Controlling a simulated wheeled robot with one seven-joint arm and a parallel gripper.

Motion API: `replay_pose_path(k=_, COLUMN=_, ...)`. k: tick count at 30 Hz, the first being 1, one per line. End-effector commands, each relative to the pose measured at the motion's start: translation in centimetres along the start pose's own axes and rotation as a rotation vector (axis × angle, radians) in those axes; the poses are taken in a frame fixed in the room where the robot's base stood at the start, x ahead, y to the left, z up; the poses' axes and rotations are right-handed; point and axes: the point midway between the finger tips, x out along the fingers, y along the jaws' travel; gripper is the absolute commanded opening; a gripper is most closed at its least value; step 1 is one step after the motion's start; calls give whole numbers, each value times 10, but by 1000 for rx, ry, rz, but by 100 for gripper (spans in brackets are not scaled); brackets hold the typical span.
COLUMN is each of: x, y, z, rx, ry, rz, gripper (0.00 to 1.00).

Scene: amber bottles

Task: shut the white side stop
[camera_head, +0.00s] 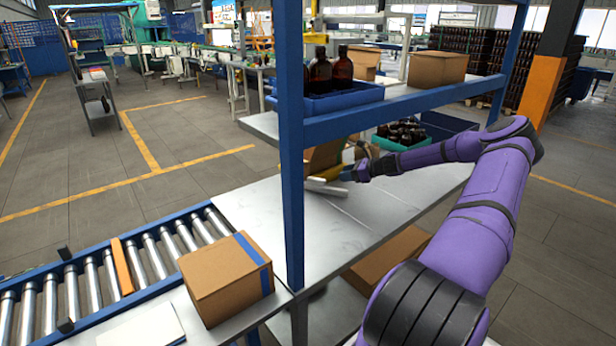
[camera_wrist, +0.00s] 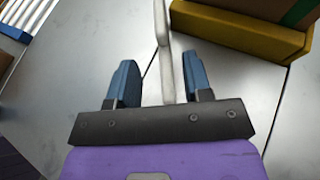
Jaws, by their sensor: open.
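The white side stop (camera_head: 326,187) is a pale flat bar at the work table, beside a cardboard box. It also shows in the wrist view as a thin upright plate (camera_wrist: 164,40) seen nearly edge-on, running down between my fingers. My gripper (camera_wrist: 160,75) is open, with one blue finger on each side of the plate. There is a visible gap on the left, and a narrower one on the right. In the head view my gripper (camera_head: 352,174) is small and partly hidden, low over the table. How the stop is hinged is not clear.
A blue post (camera_head: 290,150) and shelf (camera_head: 400,105) with amber bottles (camera_head: 331,70) frame the arm. A roller conveyor (camera_head: 110,270) and a carton (camera_head: 228,278) are at left. The metal table (camera_head: 350,225) is bare in front.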

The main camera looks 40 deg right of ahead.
Motion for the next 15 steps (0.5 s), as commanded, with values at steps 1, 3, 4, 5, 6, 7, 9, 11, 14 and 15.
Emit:
replay_pose_path(k=1, x=1, y=0, z=0, rx=2, ry=-1, rz=0, gripper=46)
replay_pose_path(k=3, x=6, y=0, z=0, rx=2, ry=-2, rz=1, gripper=46)
replay_pose_path(k=4, x=10, y=0, z=0, rx=2, ry=-3, rz=2, gripper=46)
replay_pose_path(k=5, x=13, y=1, z=0, rx=2, ry=-3, rz=3, gripper=46)
replay_pose_path(k=6, x=19, y=1, z=0, rx=1, ry=-3, rz=2, gripper=46)
replay_pose_path(k=7, x=23, y=0, z=0, rx=1, ry=-2, rz=2, gripper=46)
replay_pose_path(k=9, x=36, y=1, z=0, rx=1, ry=-2, rz=3, gripper=46)
replay_pose_path(k=11, x=47, y=1, z=0, rx=2, ry=-2, rz=3, gripper=46)
replay_pose_path(k=14, x=65, y=1, z=0, rx=1, ry=-2, rz=2, gripper=46)
replay_pose_path(k=15, x=71, y=1, z=0, rx=0, ry=-2, rz=2, gripper=46)
